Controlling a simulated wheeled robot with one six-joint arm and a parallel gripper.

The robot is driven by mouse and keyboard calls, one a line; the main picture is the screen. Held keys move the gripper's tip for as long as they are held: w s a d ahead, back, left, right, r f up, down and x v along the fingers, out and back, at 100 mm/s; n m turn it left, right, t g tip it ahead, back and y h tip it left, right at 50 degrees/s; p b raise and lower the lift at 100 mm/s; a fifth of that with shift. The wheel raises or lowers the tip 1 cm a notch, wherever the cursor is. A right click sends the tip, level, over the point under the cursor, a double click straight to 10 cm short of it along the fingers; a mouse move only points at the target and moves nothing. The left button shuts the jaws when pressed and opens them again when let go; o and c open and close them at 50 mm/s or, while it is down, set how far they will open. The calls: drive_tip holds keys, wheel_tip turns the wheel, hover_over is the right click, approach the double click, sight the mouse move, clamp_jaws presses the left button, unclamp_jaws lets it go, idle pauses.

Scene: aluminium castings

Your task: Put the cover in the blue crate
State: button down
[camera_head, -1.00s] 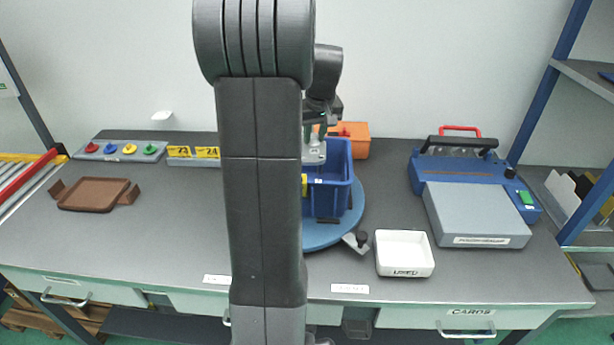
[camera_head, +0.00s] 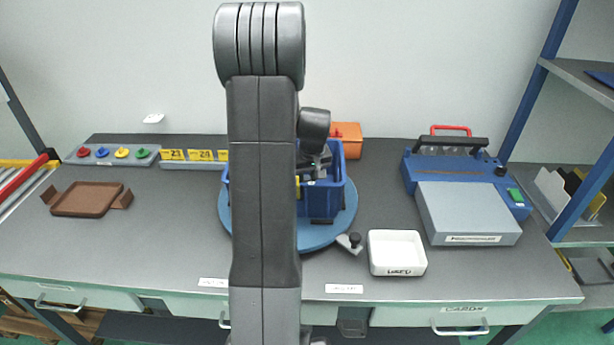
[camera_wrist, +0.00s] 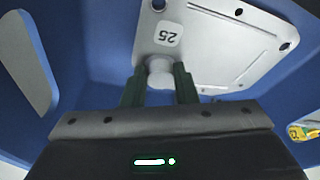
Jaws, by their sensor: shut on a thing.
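The cover is a pale grey metal plate (camera_wrist: 215,42) marked 25, with holes along its edge and a round knob. In the wrist view my gripper (camera_wrist: 160,75) is shut on that knob, with one dark finger on each side. The blue crate (camera_wrist: 75,65) surrounds the cover in this view, its walls showing on both sides. In the head view the blue crate (camera_head: 325,200) stands on a round blue turntable (camera_head: 330,232). My arm hides its left part and the cover there. Whether the cover touches the crate's floor I cannot tell.
A white tray (camera_head: 397,253) and a small dark-knobbed clamp (camera_head: 350,242) sit front right of the crate. An orange bin (camera_head: 348,140) is behind it. A blue machine with a grey lid (camera_head: 467,212) stands right. A brown tray (camera_head: 88,199) lies left.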

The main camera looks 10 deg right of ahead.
drive_tip(key=c, duration=1.1)
unclamp_jaws()
drive_tip(key=shift+c, duration=0.2)
drive_tip(key=b+v, duration=0.1)
drive_tip(key=v, duration=1.1)
drive_tip(key=p+x, duration=0.1)
drive_tip(key=x, duration=1.1)
drive_tip(key=shift+f, duration=0.1)
drive_tip(key=shift+r, duration=1.85)
